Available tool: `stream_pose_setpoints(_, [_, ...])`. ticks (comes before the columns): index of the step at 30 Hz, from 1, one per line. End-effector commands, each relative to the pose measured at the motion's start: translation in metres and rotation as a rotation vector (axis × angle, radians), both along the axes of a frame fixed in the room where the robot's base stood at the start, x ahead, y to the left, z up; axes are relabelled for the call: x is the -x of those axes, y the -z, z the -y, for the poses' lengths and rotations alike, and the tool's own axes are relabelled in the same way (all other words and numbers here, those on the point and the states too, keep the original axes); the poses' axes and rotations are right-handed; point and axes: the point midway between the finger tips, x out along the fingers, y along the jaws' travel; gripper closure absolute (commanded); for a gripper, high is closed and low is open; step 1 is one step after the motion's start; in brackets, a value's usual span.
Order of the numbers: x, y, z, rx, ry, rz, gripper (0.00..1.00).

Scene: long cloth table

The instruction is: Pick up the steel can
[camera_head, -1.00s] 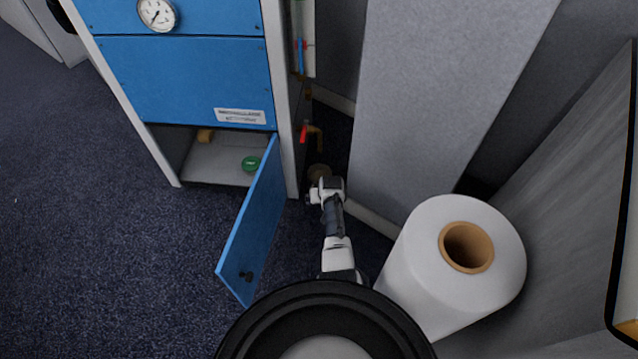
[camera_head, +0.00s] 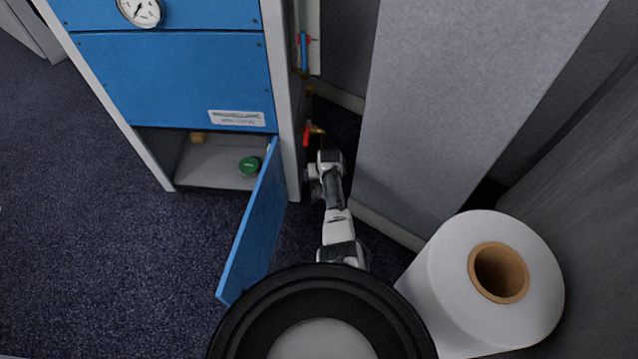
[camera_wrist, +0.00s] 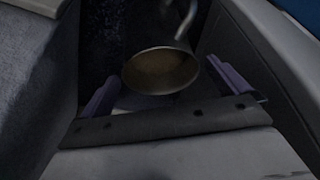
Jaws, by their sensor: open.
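In the wrist view, the steel can (camera_wrist: 160,73) is a round, open-topped metal vessel with a dull brownish inside, seen from above. It lies just ahead of my gripper (camera_wrist: 166,88), between the lines of its two purple fingers. The fingers are apart and nothing is clamped between them. I cannot tell how deep the can sits between them. In the head view, my gripper end (camera_head: 328,165) is low in the gap right of the blue cabinet, and the arm hides the can there.
The blue cabinet (camera_head: 170,80) stands left of my arm, its lower door (camera_head: 255,225) open towards me. A green-lidded item (camera_head: 249,165) lies inside. A red-handled valve (camera_head: 309,133) is just beyond my gripper. A grey panel (camera_head: 450,100) and white roll (camera_head: 445,295) stand right.

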Motion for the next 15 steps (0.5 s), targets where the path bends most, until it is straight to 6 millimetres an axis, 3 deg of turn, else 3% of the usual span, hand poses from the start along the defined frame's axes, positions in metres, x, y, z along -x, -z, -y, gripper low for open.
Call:
stream_pose_setpoints(3, [-0.0023, 0.0125, 0.004, 0.001, 0.003, -0.001, 0.0])
stream_pose_setpoints(11, [-0.0029, 0.0109, 0.0044, 0.001, 0.001, 0.0, 0.0])
stream_pose_setpoints(15, [-0.0027, 0.0109, 0.0042, 0.001, 0.001, 0.0, 0.16])
